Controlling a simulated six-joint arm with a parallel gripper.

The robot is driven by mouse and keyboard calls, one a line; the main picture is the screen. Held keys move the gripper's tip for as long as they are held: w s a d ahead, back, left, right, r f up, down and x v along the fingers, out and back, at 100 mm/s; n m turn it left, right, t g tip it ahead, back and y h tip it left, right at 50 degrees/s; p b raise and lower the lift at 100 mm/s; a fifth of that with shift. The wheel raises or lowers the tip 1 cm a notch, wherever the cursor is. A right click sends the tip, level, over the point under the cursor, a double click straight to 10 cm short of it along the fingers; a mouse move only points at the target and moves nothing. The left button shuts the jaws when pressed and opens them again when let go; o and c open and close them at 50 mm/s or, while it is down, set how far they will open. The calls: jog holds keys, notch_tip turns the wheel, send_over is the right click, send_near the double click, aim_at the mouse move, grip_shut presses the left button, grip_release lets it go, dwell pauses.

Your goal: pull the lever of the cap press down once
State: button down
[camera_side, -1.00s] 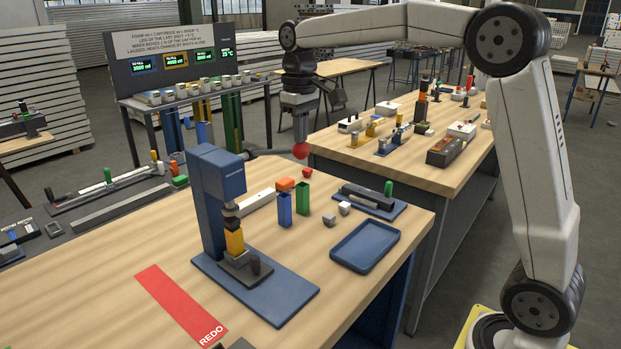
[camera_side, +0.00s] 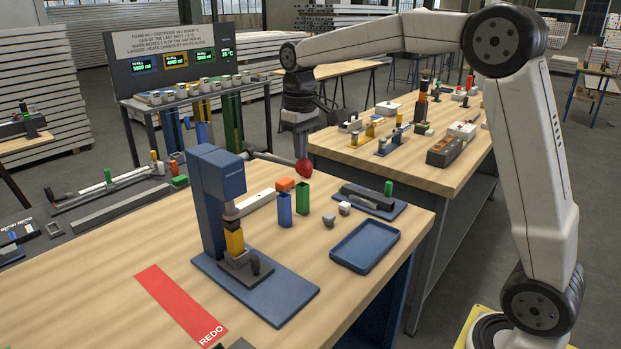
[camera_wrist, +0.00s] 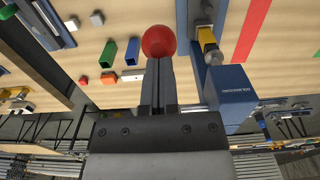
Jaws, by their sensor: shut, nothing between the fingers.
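The blue cap press (camera_side: 212,200) stands on its blue base plate on the wooden bench, with a yellow-and-black piece (camera_side: 234,240) under its head. Its lever (camera_side: 272,158) sticks out to the right from the column, slopes slightly down and ends in a red ball knob (camera_side: 303,168). My gripper (camera_side: 301,157) is shut and empty, pointing down at the red knob, with its fingertips at the knob's top. In the wrist view the shut fingers (camera_wrist: 160,85) end at the red knob (camera_wrist: 159,41), and the press head (camera_wrist: 232,88) is right of them. Exact contact is hard to tell.
A blue tray (camera_side: 365,248) is at the bench's right. A red REDO strip (camera_side: 180,305) lies in front.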

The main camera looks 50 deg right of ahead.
aim_at(301, 169)
jog(key=shift+f, duration=2.65)
jog(key=shift+r, duration=0.15)
notch_tip(301, 169, up, 15)
dwell(1.3)
dwell(0.3)
